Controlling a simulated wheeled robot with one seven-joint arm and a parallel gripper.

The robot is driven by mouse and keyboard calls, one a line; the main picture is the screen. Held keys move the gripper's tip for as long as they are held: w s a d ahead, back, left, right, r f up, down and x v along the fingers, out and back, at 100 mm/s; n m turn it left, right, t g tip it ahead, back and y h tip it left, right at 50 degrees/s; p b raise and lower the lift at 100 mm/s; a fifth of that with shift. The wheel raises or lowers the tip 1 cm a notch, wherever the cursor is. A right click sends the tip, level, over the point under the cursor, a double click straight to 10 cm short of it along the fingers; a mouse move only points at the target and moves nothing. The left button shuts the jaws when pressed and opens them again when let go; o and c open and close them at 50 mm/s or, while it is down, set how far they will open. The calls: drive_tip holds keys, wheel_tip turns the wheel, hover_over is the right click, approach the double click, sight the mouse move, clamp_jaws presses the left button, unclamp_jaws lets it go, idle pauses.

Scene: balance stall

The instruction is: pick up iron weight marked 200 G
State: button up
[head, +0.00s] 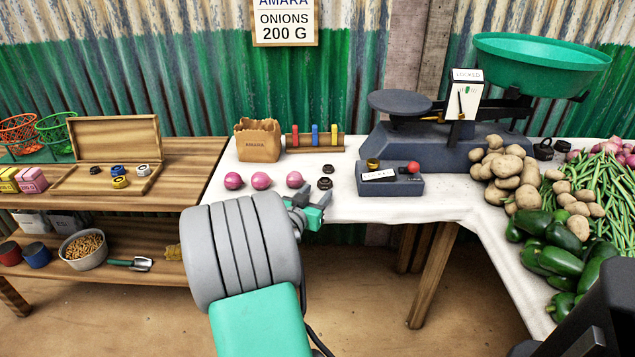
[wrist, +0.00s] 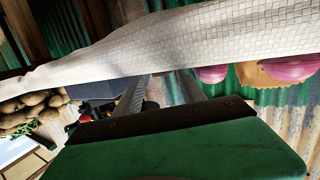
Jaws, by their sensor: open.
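Two small dark weights, one (head: 327,168) behind the other (head: 324,183), sit on the white cloth right of the onions. Larger dark weights (head: 543,150) stand right of the scale. I cannot read a 200 G mark on any of them. My gripper (head: 312,204) is open and empty at the table's front edge, just in front of the small weights; the nearer one is close to its tips. In the wrist view my gripper (wrist: 168,92) points at the cloth's edge, and no weight shows clearly there.
Three pink onions (head: 261,180) stand left of the weights, with a paper bag (head: 257,140) behind. A dark box (head: 390,184) lies to the right, before the balance scale (head: 440,150). Potatoes (head: 505,170) and green peppers (head: 565,262) fill the right side. A sign (head: 285,22) reads ONIONS 200 G.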

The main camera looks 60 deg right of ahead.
sight(323, 183)
drive_tip(key=d, duration=0.7)
drive_tip(key=shift+w+d+f+b, duration=0.1)
drive_tip(key=shift+w+f+b, duration=0.1)
drive_tip(key=shift+w+b, duration=0.2)
clamp_jaws()
